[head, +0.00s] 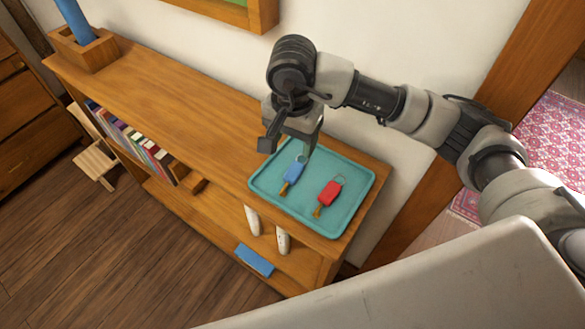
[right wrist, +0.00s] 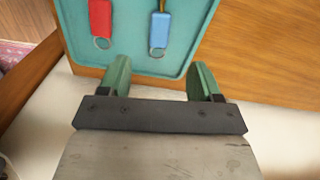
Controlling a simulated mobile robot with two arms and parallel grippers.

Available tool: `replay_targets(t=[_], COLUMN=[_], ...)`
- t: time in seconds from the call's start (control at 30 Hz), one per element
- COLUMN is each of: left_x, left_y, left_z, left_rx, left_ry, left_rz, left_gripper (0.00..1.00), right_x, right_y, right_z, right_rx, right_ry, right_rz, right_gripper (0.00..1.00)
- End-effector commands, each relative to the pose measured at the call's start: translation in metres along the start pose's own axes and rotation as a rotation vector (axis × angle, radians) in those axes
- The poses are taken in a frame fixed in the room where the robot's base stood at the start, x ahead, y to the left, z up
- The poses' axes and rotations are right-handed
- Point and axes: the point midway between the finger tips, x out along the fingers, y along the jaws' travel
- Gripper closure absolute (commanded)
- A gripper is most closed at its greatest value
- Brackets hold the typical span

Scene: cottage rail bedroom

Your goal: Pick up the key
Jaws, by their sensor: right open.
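Two keys lie apart on a teal tray (head: 312,217) on top of the wooden shelf. One key has a blue tag (head: 293,174) and the other a red tag (head: 328,194); each has a ring at one end. In the right wrist view the blue-tagged key (right wrist: 159,30) and the red-tagged key (right wrist: 100,20) lie beyond the fingertips. My right gripper (head: 290,145) is over the back left edge of the tray, near the blue-tagged key. It is open and empty, and its two fingers (right wrist: 160,75) show apart. My left gripper is out of view.
The wooden shelf (head: 165,95) runs along the white wall. A box with a blue item (head: 85,50) stands at its far left end. Books (head: 130,140) and a blue block (head: 254,260) sit on lower levels. The shelf top left of the tray is clear.

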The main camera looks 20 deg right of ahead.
Motion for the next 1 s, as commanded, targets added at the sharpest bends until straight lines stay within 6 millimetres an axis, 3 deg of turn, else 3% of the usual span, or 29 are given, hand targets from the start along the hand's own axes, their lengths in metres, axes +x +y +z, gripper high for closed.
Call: replay_targets(t=[0.2, 0.47, 0.7, 1.0], left_x=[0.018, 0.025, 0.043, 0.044], left_y=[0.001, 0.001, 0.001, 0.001], left_z=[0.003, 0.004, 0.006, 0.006], left_rx=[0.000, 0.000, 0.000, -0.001], left_ry=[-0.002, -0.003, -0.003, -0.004], left_rz=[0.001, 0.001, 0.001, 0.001], left_gripper=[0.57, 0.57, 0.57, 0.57], right_x=[0.038, 0.059, 0.097, 0.102], right_y=[0.000, 0.000, 0.000, 0.000], right_z=[0.001, 0.001, 0.002, 0.002], right_rx=[0.000, 0.002, 0.001, 0.001], right_ry=[-0.005, -0.005, -0.007, -0.005], right_rz=[0.002, 0.000, 0.001, -0.001], right_gripper=[0.36, 0.36, 0.36, 0.36])
